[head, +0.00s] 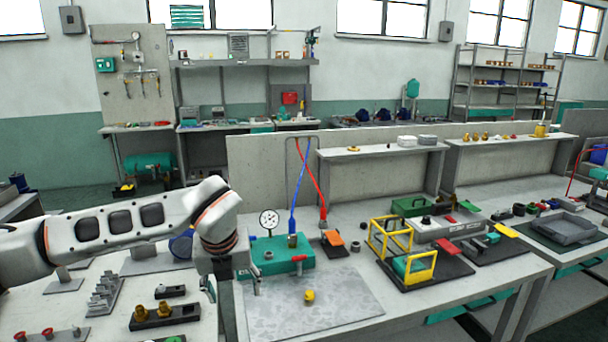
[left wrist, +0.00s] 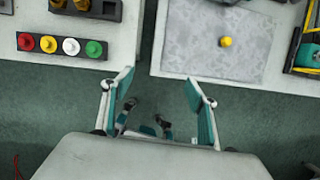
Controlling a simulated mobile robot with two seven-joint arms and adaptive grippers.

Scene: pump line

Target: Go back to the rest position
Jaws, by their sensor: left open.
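My left arm comes in from the left in the head view and its gripper (head: 232,285) hangs down by the gap between the left table and the middle bench. In the left wrist view my left gripper (left wrist: 160,92) is open, with its two teal-padded fingers wide apart. Nothing is between the fingers but the green floor below. Both bench edges lie beyond the fingertips. My right gripper is not in view.
A grey mat (head: 340,312) with a small yellow part (head: 309,296) lies on the middle bench. A teal pump block (head: 275,258) with a gauge stands behind it. A yellow frame (head: 390,238) stands to the right. The left table holds a button strip (left wrist: 64,46).

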